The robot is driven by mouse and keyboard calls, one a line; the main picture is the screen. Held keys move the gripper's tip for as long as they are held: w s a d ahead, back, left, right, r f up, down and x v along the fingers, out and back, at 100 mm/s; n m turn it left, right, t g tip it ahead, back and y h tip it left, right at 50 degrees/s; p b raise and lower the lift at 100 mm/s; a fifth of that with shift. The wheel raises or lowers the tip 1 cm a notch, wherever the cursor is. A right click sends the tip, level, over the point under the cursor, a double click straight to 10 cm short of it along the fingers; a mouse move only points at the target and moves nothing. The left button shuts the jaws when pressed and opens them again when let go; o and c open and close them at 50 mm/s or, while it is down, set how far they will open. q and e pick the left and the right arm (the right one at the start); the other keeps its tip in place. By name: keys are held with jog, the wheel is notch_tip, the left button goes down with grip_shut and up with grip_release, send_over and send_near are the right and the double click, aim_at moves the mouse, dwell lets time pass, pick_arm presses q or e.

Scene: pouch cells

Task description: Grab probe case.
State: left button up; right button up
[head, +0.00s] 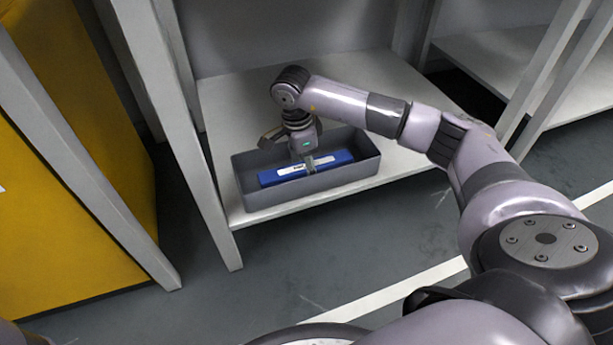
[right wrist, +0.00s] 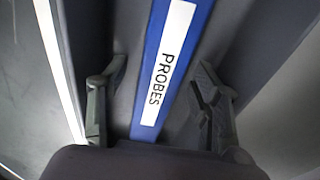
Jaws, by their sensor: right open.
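The probe case (head: 335,159) is a long blue box with a white label, lying in a grey open bin on a low shelf. In the right wrist view the case (right wrist: 181,60) shows its label reading PROBES. My right gripper (head: 309,168) reaches down into the bin over the case. In the right wrist view the right gripper (right wrist: 160,95) is open, with one finger on each side of the case and gaps between. I cannot tell how deep the fingertips reach beside it. My left gripper is not in view.
The grey bin (head: 285,201) has raised walls close around the case and gripper. It stands near the front edge of the pale shelf (head: 232,104). A shelf post (head: 186,135) rises to the left, near a yellow cabinet (head: 75,190). Free shelf lies behind the bin.

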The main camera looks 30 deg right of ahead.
jog(key=shift+f, duration=0.1)
jog(key=c, duration=1.3)
